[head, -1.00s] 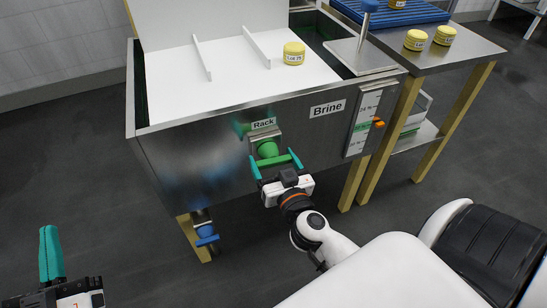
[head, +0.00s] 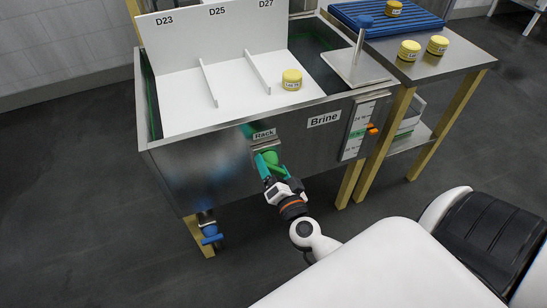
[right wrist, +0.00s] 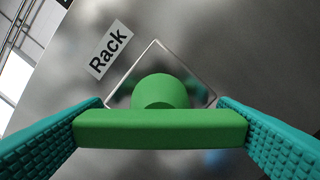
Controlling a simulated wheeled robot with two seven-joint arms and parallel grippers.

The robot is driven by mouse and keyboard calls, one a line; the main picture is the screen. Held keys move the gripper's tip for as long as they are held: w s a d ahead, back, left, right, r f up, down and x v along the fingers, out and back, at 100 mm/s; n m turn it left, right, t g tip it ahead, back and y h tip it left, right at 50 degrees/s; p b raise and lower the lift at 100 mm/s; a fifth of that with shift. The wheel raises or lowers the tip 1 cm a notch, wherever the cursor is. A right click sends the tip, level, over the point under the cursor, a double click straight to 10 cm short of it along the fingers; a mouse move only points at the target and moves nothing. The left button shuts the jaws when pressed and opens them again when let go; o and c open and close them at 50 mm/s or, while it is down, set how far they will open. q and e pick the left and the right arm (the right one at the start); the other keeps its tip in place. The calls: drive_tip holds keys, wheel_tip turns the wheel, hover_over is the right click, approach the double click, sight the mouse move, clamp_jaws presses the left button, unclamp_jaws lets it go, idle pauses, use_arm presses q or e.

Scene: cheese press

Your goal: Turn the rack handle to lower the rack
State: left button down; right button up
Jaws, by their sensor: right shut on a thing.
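The rack handle is a green bar on a round green hub, on the front wall of the steel tank. It shows in the head view (head: 271,157) and close up in the right wrist view (right wrist: 160,130). My right gripper (head: 268,164) is shut on the bar, with one teal finger at each end, and is tilted. The white rack (head: 235,82) sits inside the tank, with a floor, two low dividers and a back panel marked D23, D25 and D27. A yellow cheese (head: 292,79) is on its floor. My left gripper is out of view.
The tank (head: 200,165) carries labels "Rack" and "Brine" and a gauge (head: 358,128) with an orange marker. A blue valve (head: 211,233) hangs below left. A steel table (head: 440,68) at right holds more yellow cheeses. The dark floor in front is open.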

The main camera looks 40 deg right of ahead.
drive_tip(key=m+p, duration=0.1)
drive_tip(key=m, duration=0.3)
drive_tip(key=shift+m, duration=0.4)
drive_tip(key=m, duration=0.4)
drive_tip(key=shift+f+m, duration=0.1)
drive_tip(key=shift+m, duration=0.2)
drive_tip(key=m, duration=0.4)
drive_tip(key=shift+m+b, duration=0.3)
drive_tip(key=shift+b, duration=0.05)
drive_tip(key=m+b, duration=0.1)
drive_tip(key=m, duration=0.4)
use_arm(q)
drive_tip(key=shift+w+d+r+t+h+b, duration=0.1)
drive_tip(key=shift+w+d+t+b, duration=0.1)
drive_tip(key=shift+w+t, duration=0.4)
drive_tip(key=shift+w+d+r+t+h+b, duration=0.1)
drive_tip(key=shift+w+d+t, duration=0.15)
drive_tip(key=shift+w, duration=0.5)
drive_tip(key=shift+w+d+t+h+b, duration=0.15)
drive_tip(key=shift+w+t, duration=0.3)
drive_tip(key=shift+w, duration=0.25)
use_arm(e)
drive_tip(key=shift+m, duration=1.7)
